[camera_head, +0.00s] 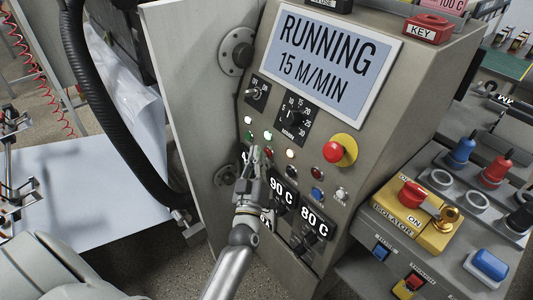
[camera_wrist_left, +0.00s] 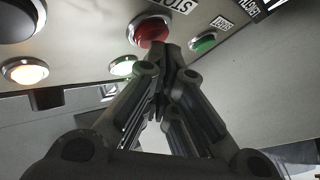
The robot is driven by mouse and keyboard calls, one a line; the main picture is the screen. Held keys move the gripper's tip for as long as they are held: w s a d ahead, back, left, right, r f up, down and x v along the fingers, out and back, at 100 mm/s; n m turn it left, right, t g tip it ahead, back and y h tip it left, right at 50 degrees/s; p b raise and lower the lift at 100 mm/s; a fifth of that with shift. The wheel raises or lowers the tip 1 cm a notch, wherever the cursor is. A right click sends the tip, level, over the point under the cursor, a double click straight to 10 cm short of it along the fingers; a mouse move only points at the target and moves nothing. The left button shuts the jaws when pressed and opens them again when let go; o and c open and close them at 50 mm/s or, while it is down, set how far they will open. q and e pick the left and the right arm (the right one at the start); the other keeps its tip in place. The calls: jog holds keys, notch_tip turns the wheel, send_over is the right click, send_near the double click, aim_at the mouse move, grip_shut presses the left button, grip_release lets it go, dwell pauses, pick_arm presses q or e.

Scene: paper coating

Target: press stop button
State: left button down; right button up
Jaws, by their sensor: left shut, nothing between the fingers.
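The red stop button (camera_wrist_left: 150,31), with a STOP label beside it, is on the grey panel at the top of the left wrist view. My left gripper (camera_wrist_left: 166,52) is shut and empty. Its fingertips overlap the lower right edge of the button in that view; I cannot tell if they touch it. In the head view, my left gripper (camera_head: 255,153) is close to the panel face among the small buttons and hides part of that area. My right gripper is not in view.
A green start button (camera_wrist_left: 204,43) is right of the stop button. The grey control panel (camera_head: 378,105) shows "RUNNING 15 M/MIN" on its display (camera_head: 325,62). A red emergency knob (camera_head: 334,152) on a yellow base is to the right. A yellow isolator box (camera_head: 425,238) stands lower right.

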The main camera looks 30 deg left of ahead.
pick_arm(q)
jog(key=shift+w+d, duration=0.1)
jog(key=shift+w, duration=0.15)
jog(key=shift+s, duration=0.15)
dwell(0.4)
jog(key=shift+s+a+p, duration=0.3)
jog(key=shift+s+p, duration=0.05)
jog(key=shift+s, duration=0.25)
jog(key=s, duration=0.1)
jog(key=s+a+p, duration=0.1)
jog(key=s, duration=0.1)
jog(key=s+a, duration=0.1)
jog(key=shift+s+p, duration=0.3)
jog(key=shift+s, duration=0.05)
dwell(0.7)
